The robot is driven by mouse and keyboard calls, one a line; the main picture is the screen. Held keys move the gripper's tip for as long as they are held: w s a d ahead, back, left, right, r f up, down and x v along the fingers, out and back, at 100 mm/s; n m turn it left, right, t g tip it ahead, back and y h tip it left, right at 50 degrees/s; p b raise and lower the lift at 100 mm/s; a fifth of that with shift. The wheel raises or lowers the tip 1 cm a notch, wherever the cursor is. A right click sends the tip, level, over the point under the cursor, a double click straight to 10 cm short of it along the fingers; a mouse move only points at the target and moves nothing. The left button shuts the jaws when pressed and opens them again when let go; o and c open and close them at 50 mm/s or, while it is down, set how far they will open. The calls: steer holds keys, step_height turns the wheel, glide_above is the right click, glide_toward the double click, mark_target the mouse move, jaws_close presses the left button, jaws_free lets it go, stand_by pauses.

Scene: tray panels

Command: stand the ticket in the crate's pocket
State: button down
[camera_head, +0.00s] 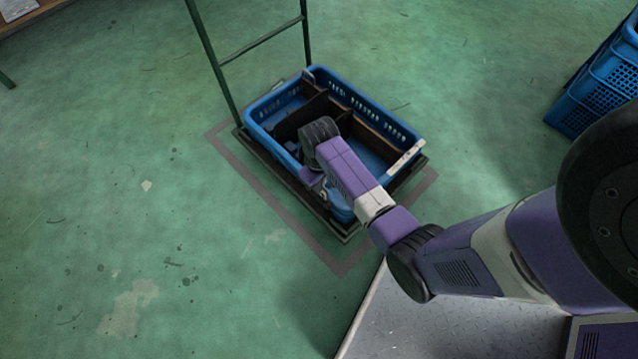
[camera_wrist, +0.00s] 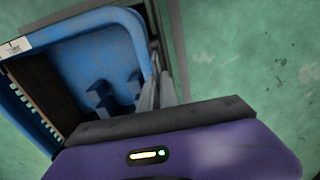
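The blue crate (camera_head: 372,110) has dark dividers inside and stands on a low dark cart. In the wrist view the crate (camera_wrist: 75,58) fills the upper left, with small blue uprights (camera_wrist: 104,97) inside its near wall; I cannot tell whether they form the pocket. A white strip with dark print (camera_wrist: 16,47) sits at the crate's rim; it also shows in the head view (camera_head: 405,158). My gripper (camera_head: 313,179) is low at the crate's near long side, mostly hidden by my arm. Grey parts (camera_wrist: 150,92) show beside the crate wall, perhaps my fingertips. I cannot make out a separate ticket.
The cart's green handle frame (camera_head: 262,40) rises at the crate's left end. A grey outline (camera_head: 270,203) on the green floor surrounds the cart. Other blue crates (camera_head: 600,85) stand at the right. A wooden surface (camera_head: 35,14) is at top left. The left floor is clear.

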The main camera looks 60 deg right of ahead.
steer(key=shift+f+b, duration=0.6)
steer(key=shift+f, duration=0.6)
steer(key=shift+f+b, duration=0.35)
steer(key=shift+f, duration=0.3)
steer(key=c, duration=1.5)
jaws_free()
steer(key=shift+c, duration=0.2)
steer(key=shift+r, duration=0.1)
step_height(320, 180, up, 8)
steer(key=p, duration=0.3)
steer(key=shift+f+p, duration=0.2)
steer(key=shift+p, duration=0.1)
